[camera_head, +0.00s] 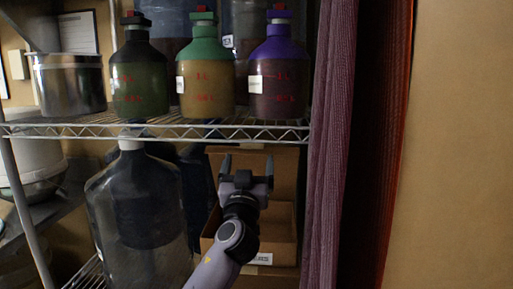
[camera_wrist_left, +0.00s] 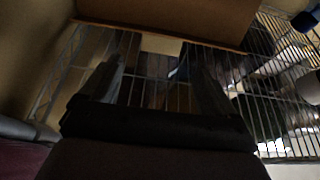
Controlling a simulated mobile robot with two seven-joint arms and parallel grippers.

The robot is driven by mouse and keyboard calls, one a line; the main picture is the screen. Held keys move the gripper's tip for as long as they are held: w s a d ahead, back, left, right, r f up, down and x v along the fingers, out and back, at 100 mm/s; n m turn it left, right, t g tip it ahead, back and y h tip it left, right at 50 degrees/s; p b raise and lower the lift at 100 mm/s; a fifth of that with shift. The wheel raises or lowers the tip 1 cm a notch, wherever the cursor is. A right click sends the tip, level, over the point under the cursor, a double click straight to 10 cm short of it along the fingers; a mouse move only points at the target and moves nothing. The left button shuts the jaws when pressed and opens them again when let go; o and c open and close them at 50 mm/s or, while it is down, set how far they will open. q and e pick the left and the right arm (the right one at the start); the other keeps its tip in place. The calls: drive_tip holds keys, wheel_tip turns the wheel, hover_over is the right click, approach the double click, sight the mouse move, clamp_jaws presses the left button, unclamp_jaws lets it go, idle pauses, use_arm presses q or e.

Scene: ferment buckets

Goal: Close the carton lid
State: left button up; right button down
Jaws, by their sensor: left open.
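The brown carton (camera_head: 283,254) sits below the wire shelf, with a white label on its front. Its lid (camera_head: 287,168) stands raised at the back, so the carton is open. My left gripper (camera_head: 248,162) is in front of the raised lid and above the carton, fingers pointing up and apart, with nothing between them. In the left wrist view, the open fingers (camera_wrist_left: 160,75) point toward a brown cardboard panel (camera_wrist_left: 180,14) at the top, probably the lid. I cannot tell whether they touch it. My arm hides part of the carton. My right gripper is not in view.
The wire shelf (camera_head: 160,131) runs just above my gripper and holds several capped bottles and a metal pot (camera_head: 68,85). A large clear jug (camera_head: 135,215) stands left of my arm. A purple curtain (camera_head: 331,150) hangs close on the right.

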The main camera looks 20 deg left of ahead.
sight(251, 147)
use_arm(q)
drive_tip(key=x, duration=0.4)
drive_tip(key=shift+a+r+p, duration=0.1)
drive_tip(key=shift+p, duration=0.3)
drive_tip(key=shift+x, duration=1.1)
drive_tip(key=shift+c, duration=0.3)
